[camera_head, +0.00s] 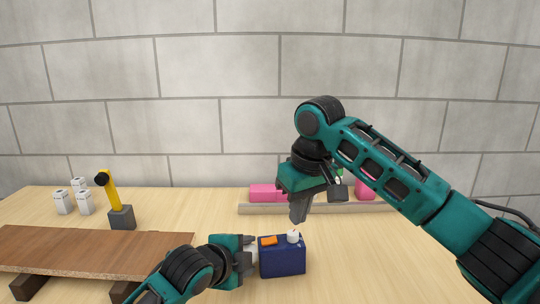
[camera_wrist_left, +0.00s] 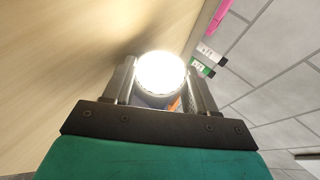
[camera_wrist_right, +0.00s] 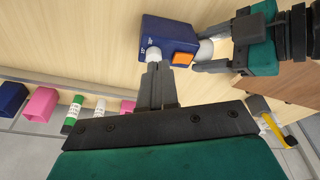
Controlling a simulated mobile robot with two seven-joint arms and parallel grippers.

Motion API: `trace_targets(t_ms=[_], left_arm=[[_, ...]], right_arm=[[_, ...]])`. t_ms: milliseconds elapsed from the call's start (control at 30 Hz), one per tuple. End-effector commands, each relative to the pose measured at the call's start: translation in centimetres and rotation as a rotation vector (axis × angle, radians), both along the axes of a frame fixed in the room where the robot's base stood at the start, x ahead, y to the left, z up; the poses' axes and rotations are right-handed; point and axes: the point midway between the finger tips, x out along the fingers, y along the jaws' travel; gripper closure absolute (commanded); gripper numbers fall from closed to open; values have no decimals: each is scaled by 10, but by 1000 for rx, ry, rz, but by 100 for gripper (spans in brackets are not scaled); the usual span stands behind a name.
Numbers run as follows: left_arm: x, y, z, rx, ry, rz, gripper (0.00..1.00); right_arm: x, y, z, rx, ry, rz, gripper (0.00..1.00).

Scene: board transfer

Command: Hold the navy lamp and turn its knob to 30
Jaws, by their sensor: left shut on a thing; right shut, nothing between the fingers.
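The navy lamp (camera_head: 282,262) is a box standing on the table, with an orange patch (camera_head: 269,240) and a white knob (camera_head: 293,236) on top. Small number marks show beside the knob in the right wrist view, where the lamp (camera_wrist_right: 170,32) is seen from above. My left gripper (camera_head: 250,254) is shut on the lamp's round white end, which glows brightly in the left wrist view (camera_wrist_left: 161,70). My right gripper (camera_head: 298,216) is shut and empty, pointing down just above the knob (camera_wrist_right: 153,57). In the right wrist view its fingertips overlap the knob's edge; contact is unclear.
A brown board (camera_head: 90,250) rests on dark supports at the left. Behind it stand a yellow-armed thing on a grey block (camera_head: 121,217) and several white containers (camera_head: 62,203). A low rail (camera_head: 265,208) with pink blocks (camera_head: 266,193) runs along the back.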

Motion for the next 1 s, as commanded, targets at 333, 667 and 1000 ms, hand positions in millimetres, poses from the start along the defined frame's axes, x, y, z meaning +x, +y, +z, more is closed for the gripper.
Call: trace_targets(t_ms=[333,667,1000], left_arm=[[0,1,-1,2,2,2,81],[0,1,-1,3,3,2,81],[0,1,-2,2,3,2,81]], right_arm=[[12,-12,9,-18,3,1,100],[16,-18,-9,-19,11,-2,100],[16,-19,-49,-18,10,-1,100]])
